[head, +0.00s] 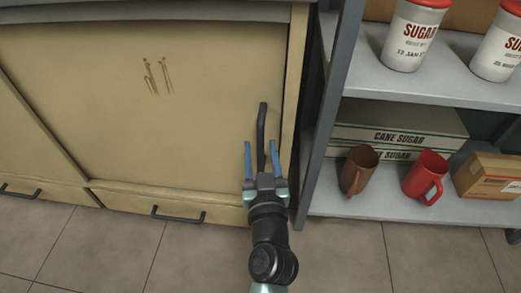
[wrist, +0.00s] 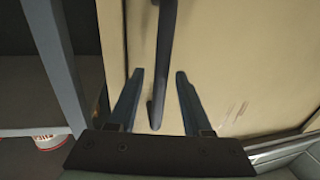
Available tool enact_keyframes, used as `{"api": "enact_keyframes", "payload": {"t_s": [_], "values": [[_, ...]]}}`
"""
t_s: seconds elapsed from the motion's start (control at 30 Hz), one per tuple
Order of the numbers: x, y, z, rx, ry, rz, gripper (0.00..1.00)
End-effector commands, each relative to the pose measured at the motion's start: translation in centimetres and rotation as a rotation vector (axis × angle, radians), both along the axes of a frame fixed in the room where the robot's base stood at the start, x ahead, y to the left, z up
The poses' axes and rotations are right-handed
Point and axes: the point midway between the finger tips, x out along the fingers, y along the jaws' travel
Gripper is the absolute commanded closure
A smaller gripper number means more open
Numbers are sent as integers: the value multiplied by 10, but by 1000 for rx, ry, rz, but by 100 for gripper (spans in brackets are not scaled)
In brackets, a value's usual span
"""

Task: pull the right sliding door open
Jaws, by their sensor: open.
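The right sliding door (head: 110,100) is a flat beige cabinet panel, in place across the cabinet front in the head view. Its dark vertical handle (head: 262,120) is near the door's right edge. My gripper (head: 261,143) is open, with its blue fingers on either side of the handle's lower part. In the wrist view the handle (wrist: 164,45) runs down between the two spread fingers of my gripper (wrist: 160,73), with gaps on both sides. The door (wrist: 235,55) fills the area behind. I cannot tell how deep the fingers reach around the handle.
A grey shelf unit (head: 335,110) stands close on the right, holding sugar tins (head: 412,35), a brown mug (head: 358,170), a red mug (head: 425,177) and boxes. A drawer handle (head: 178,215) juts out below the door. The tiled floor (head: 110,250) in front is clear.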

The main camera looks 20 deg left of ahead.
Motion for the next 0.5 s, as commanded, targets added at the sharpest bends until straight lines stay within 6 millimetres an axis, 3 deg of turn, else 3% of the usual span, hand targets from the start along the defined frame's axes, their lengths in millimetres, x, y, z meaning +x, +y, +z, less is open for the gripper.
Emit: {"api": "enact_keyframes", "payload": {"t_s": [0.3,0.5], "values": [[2,1,0,0,0,1,50],[2,1,0,0,0,0,86]]}}
